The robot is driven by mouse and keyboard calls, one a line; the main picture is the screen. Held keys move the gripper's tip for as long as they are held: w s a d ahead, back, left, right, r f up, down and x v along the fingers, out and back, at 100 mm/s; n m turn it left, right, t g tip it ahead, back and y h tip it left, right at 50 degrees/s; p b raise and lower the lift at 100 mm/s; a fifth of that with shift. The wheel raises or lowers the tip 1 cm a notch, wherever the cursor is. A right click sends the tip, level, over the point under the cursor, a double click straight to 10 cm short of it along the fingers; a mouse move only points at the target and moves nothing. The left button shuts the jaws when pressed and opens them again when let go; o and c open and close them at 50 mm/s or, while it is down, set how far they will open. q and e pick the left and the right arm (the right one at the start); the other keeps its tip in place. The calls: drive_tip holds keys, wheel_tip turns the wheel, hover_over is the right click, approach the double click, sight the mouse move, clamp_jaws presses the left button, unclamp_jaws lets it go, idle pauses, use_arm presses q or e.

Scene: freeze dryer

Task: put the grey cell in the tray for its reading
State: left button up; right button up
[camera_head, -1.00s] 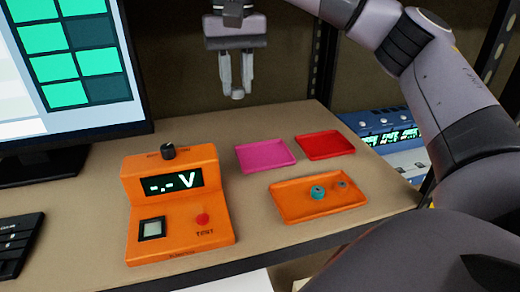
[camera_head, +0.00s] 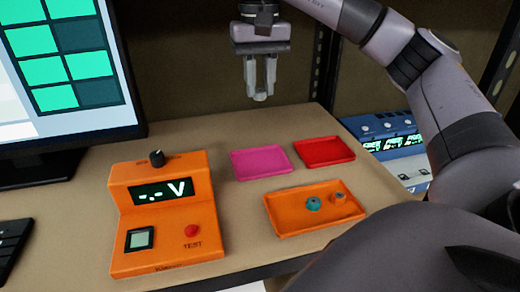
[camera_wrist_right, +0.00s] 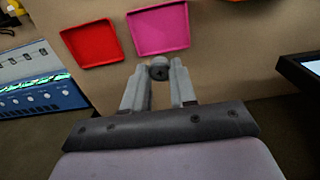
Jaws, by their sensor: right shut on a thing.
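My right gripper (camera_head: 260,88) hangs above the back of the bench, fingers down, shut on a small round grey cell (camera_wrist_right: 159,71). In the wrist view the cell shows a dark cross mark between the fingertips. A pink tray (camera_head: 262,163) and a red tray (camera_head: 325,150) lie side by side, both empty. An orange tray (camera_head: 290,226) in front of them holds a teal cell (camera_head: 313,203) and an orange-brown cell (camera_head: 338,198). The orange tester (camera_head: 165,215) reads "-.- V". The gripper is clear of all trays. My left gripper is out of view.
A monitor (camera_head: 75,70) stands at the left, with a keyboard (camera_head: 12,245) in front. A blue instrument (camera_head: 395,145) stands beyond the bench's right edge. The bench top behind the tester is clear.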

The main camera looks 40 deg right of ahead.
sight(260, 90)
wheel_tip(260, 90, down, 10)
drive_tip(key=shift+f+b, duration=0.2)
drive_tip(key=shift+b, duration=0.85)
drive_tip(key=shift+f+b, duration=0.75)
drive_tip(key=shift+f, duration=1.8)
drive_tip(key=shift+f, duration=0.2)
drive_tip(key=o, duration=0.8)
drive_tip(key=shift+r, duration=0.15)
drive_tip(key=shift+r+p, duration=1.8)
drive_tip(key=shift+r, duration=4.25)
